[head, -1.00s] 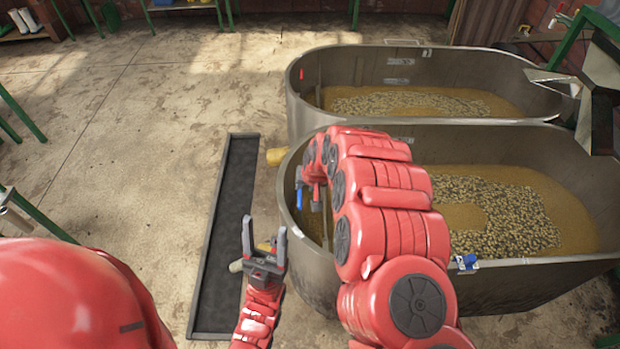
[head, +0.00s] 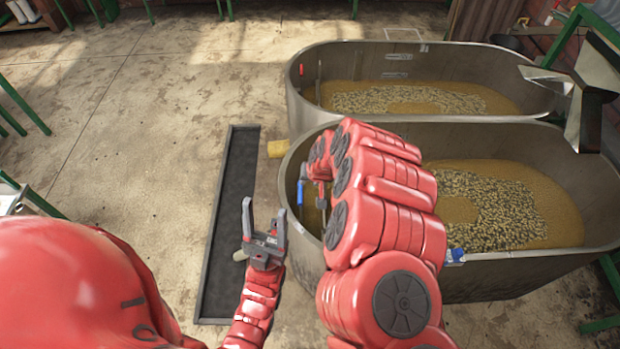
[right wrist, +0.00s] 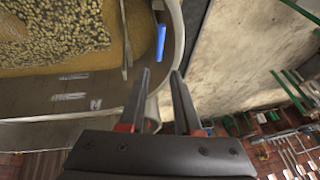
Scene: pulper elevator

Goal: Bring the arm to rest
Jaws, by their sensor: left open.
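My left gripper (head: 264,220) is open and empty, low in the head view, over the dark floor channel. My right arm is red and reaches across the front of the near tank in the head view; its hand is mostly hidden behind its own links. In the right wrist view my right gripper (right wrist: 161,75) has its two fingers apart with nothing between them. Beyond its fingertips is the near tank's rim with a blue handle (right wrist: 161,42), which also shows in the head view (head: 300,192).
The near metal tank (head: 490,270) and the far metal tank (head: 300,105) hold brown liquid with floating beans. A dark floor channel (head: 232,180) runs left of them. The concrete floor (head: 140,130) at left is open.

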